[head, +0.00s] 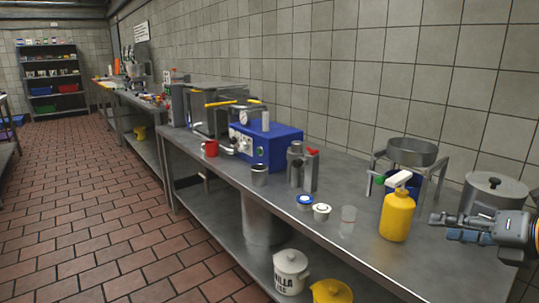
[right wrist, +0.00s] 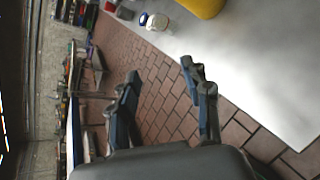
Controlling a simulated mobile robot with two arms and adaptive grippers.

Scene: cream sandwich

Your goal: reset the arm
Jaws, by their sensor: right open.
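My right gripper (head: 450,228) reaches in from the right edge of the head view, just above the steel counter (head: 345,262). It points left, to the right of a yellow pump bottle (head: 397,217) and apart from it. In the right wrist view its two fingers (right wrist: 160,95) are spread with nothing between them. Behind them that view shows the brick-red tiled floor and the bright counter top. The left gripper is in neither view.
A lidded steel pot (head: 492,192) stands close behind my right gripper. A clear cup (head: 348,221), two small jars (head: 321,212), a steel can (head: 259,175), a red mug (head: 210,148) and a blue machine (head: 265,143) stand along the counter. The floor (head: 110,220) at left is clear.

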